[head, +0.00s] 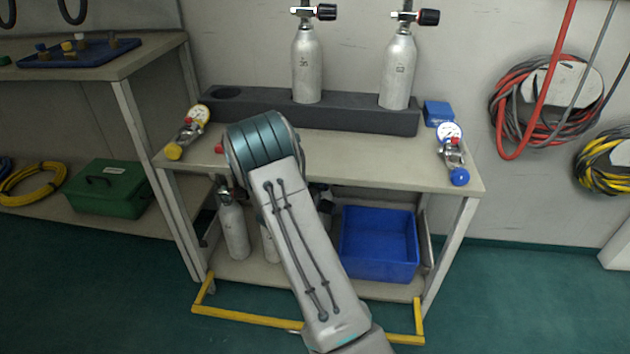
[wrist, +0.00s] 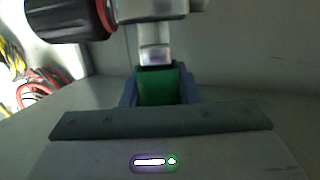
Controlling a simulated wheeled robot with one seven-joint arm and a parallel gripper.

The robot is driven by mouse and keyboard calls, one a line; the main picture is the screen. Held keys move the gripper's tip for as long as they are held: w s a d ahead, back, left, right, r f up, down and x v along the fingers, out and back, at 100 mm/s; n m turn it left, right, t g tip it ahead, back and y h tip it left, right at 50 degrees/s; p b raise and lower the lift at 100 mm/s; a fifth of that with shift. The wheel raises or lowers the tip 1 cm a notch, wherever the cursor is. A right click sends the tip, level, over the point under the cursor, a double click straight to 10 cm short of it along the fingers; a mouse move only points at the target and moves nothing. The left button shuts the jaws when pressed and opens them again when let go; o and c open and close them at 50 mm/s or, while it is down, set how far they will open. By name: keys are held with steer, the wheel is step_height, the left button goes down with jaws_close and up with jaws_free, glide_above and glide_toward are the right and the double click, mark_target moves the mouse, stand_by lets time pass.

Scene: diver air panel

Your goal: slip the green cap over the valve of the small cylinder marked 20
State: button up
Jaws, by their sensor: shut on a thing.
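In the wrist view my gripper (wrist: 160,92) is shut on the green cap (wrist: 160,86), with a bluish finger on each side. A silver valve (wrist: 150,10) with a black, red-ringed knob (wrist: 62,18) stands close by. Its pale stem (wrist: 155,45) lines up with the cap, with a dark band where they meet; I cannot tell whether they touch. In the head view my arm hides the gripper and cap. Silver cylinders stand in the rack, left (head: 306,65) and right (head: 398,72), and on the lower shelf (head: 233,228). Their marks are too small to read.
The grey rack (head: 250,105) is on the workbench (head: 400,165). Gauges lie at the bench's left (head: 195,120) and right (head: 450,140). A blue bin (head: 378,245) stands on the lower shelf. A blue tray (head: 80,55) of small caps is on the left table. Hoses hang at right.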

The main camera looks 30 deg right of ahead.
steer(key=shift+f+b, duration=0.95)
steer(key=shift+f, duration=0.55)
stand_by(1.1)
steer(key=o, duration=1)
steer(key=p+v, duration=0.4)
steer(key=v, duration=0.9)
steer(key=shift+s+a, duration=0.2)
steer(key=shift+a, duration=0.15)
steer(key=shift+r, duration=0.1)
